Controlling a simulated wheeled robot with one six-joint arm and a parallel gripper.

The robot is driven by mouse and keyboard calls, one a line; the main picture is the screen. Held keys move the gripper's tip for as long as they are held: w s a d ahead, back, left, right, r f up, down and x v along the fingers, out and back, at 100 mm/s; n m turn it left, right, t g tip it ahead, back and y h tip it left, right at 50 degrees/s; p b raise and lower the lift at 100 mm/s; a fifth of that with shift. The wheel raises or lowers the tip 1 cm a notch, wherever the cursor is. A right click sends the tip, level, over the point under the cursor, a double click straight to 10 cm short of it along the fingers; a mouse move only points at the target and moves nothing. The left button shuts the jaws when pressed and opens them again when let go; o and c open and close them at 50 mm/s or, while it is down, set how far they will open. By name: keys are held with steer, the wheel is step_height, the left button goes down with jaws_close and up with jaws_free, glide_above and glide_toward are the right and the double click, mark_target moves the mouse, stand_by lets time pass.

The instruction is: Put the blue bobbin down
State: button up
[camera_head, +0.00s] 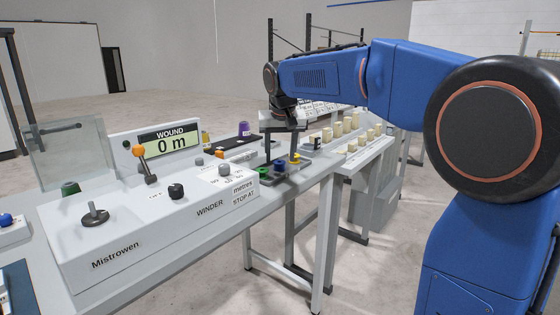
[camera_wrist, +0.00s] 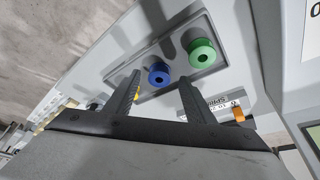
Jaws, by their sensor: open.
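The blue bobbin (camera_wrist: 159,75) stands in a shallow grey tray (camera_wrist: 178,42), beside the green bobbin (camera_wrist: 202,53). In the wrist view my gripper (camera_wrist: 160,82) is open, with one finger to each side of the blue bobbin in the picture and visible gaps between. In the head view the blue bobbin (camera_head: 280,165) sits between the green bobbin (camera_head: 263,172) and a yellow bobbin (camera_head: 295,158). My gripper (camera_head: 291,148) points down just above them. A finger mostly hides the yellow one in the wrist view.
The winder panel (camera_head: 150,225) with levers and knobs stands to the left. An orange piece (camera_head: 219,154) and a purple spool (camera_head: 244,129) are behind the tray. Several cream spools (camera_head: 347,125) stand on the bench to the right.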

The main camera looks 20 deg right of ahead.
steer(key=v, duration=0.9)
steer(key=s+d+f, duration=0.2)
steer(key=s+f, duration=0.7)
steer(key=s, duration=0.3)
steer(key=s+d+f+n, duration=0.1)
steer(key=s+d+f, duration=0.2)
steer(key=s+f, duration=0.6)
steer(key=s+d+f, duration=0.3)
steer(key=s+f, duration=0.6)
steer(key=s, duration=0.7)
steer(key=shift+f+n+y, duration=0.15)
steer(key=shift+n+y, duration=0.15)
steer(key=shift+n, duration=0.1)
